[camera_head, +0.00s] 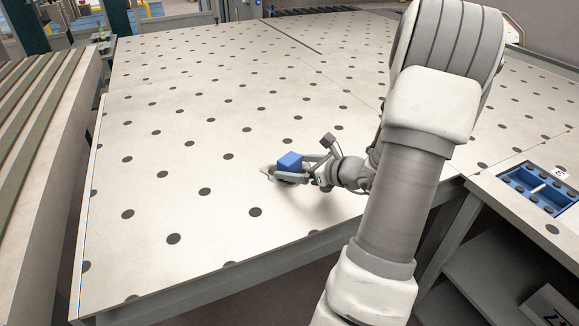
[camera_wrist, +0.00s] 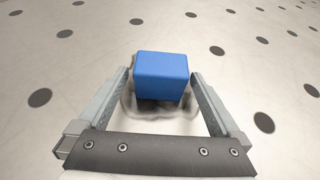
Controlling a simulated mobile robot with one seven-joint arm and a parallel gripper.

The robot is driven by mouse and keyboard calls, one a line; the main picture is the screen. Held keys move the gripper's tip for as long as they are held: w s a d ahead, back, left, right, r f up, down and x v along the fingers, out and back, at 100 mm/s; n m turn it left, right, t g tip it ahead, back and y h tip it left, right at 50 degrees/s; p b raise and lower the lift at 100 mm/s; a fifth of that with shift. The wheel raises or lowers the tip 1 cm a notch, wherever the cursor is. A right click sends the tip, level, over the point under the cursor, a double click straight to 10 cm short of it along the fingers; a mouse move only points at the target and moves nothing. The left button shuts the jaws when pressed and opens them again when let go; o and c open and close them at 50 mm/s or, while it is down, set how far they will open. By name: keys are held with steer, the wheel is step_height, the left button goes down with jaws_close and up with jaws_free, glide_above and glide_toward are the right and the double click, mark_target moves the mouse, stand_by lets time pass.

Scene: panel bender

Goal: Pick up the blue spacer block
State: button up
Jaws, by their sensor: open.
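The blue spacer block (camera_head: 290,161) is on the pale dotted table near its front edge, in the middle of the head view. In the wrist view the block (camera_wrist: 161,75) sits upright in the upper middle, between and slightly beyond the fingertips. My gripper (camera_head: 283,175) is open around it, with one finger on each side. In the wrist view my gripper (camera_wrist: 158,84) shows a gap between each finger and the block. The block's underside and its contact with the table are hidden.
The dotted table (camera_head: 180,120) is wide and clear around the block. A blue tray (camera_head: 538,188) with dark round parts sits on a side bench at the right. A slatted surface (camera_head: 45,125) stands at the left, beyond a gap.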

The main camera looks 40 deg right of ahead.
steer(key=shift+x, duration=1)
steer(key=c, duration=1.4)
steer(key=shift+o, duration=0.2)
steer(key=shift+r, duration=0.1)
